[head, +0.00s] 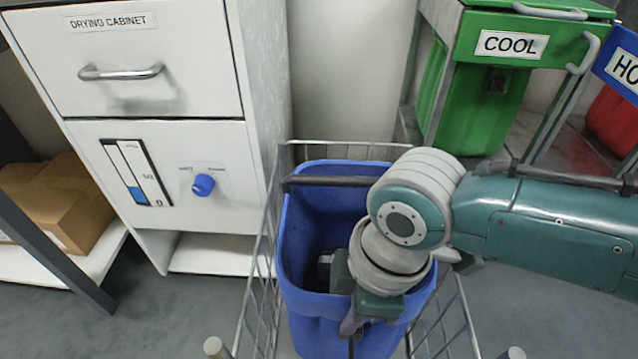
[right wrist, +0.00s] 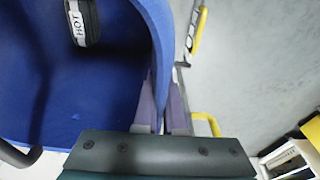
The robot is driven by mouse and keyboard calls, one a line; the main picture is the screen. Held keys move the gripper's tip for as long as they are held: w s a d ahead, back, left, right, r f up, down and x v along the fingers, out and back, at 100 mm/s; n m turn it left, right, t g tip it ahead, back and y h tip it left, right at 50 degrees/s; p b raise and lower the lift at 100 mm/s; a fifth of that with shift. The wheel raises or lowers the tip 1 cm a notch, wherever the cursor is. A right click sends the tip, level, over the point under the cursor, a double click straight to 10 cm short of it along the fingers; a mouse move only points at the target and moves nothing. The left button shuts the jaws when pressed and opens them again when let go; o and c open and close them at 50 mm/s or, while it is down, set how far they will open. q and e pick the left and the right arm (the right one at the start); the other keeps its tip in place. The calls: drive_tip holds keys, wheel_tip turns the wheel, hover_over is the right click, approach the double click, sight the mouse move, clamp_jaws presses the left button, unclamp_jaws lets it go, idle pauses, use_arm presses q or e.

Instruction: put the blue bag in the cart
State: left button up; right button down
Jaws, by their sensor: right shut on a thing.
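The blue bag (head: 305,300) is a tall, open-topped container, upright within the wire sides of the cart (head: 257,290) in the head view. Its base is hidden, so I cannot tell whether it rests on the cart floor. My right gripper (head: 350,322) is shut on the near rim of the bag; my wrist hides part of the opening. In the right wrist view, the fingers (right wrist: 165,108) pinch the wall of the bag (right wrist: 95,95). A dark item labelled HOT (right wrist: 82,22) shows inside the bag. My left gripper is not in view.
A white drying cabinet (head: 150,130) stands left of the cart. A green COOL bin (head: 480,110) and a red bin (head: 612,122) with a blue lid stand at the back right. A cardboard box (head: 58,205) sits on a low shelf at the left. Grey floor shows around the cart.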

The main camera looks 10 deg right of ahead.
drive_tip(key=shift+f+b, duration=0.4)
drive_tip(key=c, duration=1)
unclamp_jaws()
drive_tip(key=shift+o, duration=0.4)
